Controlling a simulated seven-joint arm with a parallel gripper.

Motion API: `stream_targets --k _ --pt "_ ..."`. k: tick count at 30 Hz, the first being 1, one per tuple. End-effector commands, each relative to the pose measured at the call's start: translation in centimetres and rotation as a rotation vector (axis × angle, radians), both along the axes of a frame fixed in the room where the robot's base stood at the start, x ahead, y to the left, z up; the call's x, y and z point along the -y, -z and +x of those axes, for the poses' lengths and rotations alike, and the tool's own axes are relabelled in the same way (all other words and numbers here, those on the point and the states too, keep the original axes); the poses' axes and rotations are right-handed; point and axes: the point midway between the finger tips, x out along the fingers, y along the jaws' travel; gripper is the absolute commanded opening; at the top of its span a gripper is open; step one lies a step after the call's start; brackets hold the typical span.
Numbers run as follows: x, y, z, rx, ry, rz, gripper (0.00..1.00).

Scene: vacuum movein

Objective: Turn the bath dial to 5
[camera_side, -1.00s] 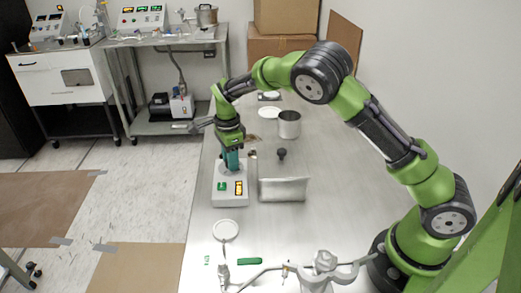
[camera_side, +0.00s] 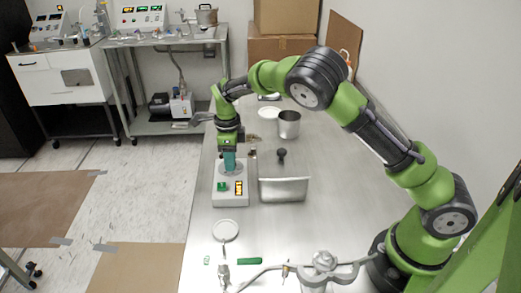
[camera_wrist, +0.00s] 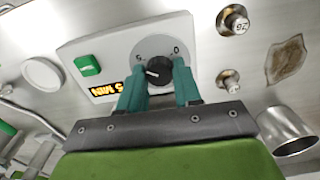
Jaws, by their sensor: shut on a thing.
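The bath dial is a black knob (camera_wrist: 158,72) with a white pointer line, set on a grey round plate on a white control box (camera_side: 230,195). In the wrist view the pointer aims toward the left of the picture. My gripper (camera_wrist: 160,75) has its teal fingers on either side of the knob and is shut on it. In the side view my gripper (camera_side: 229,166) points down over the back part of the box, and its fingers hide the knob. An amber display (camera_wrist: 107,88) is lit on the box, its text upside down and hard to read.
A green switch (camera_wrist: 88,65) sits on the box. A metal pan (camera_side: 284,190) stands close to its right, and a steel beaker (camera_side: 289,125) farther back. A white round lid (camera_side: 225,230) lies in front. The table's left edge runs close beside the box.

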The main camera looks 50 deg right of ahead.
Motion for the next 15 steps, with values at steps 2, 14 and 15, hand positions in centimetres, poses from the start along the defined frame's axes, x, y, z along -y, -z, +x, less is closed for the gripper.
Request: stream_targets --k 2,14,15 --pt "0.09 0.0 0.03 0.001 0.004 -0.001 0.03" --pt "0.07 0.01 0.0 0.0 0.002 0.0 0.59" --pt "0.06 0.01 0.0 0.0 0.002 0.0 0.59"
